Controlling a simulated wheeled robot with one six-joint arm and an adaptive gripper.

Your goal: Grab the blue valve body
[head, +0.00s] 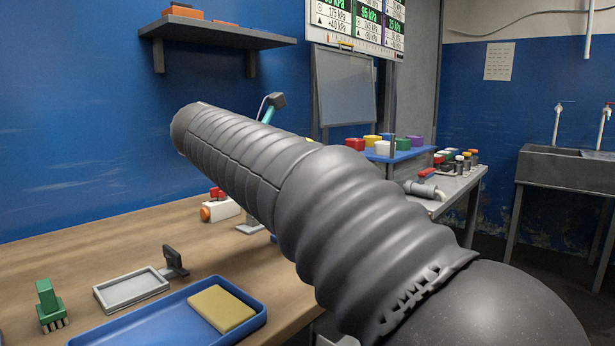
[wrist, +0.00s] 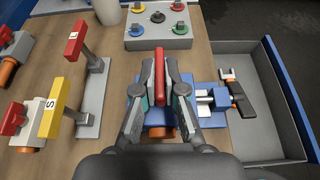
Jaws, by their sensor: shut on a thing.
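The blue valve body (wrist: 156,116) shows in the wrist view, with a red lever (wrist: 160,72) on top and an orange end (wrist: 161,133) towards me. My gripper (wrist: 160,88) has one finger on each side of it and is shut on it. The fingers and palm hide much of the body, and the exact contact is hard to see. In the head view my arm hides the gripper and the valve.
A stand with red and yellow levers (wrist: 90,80) and a white valve (wrist: 30,130) are left.

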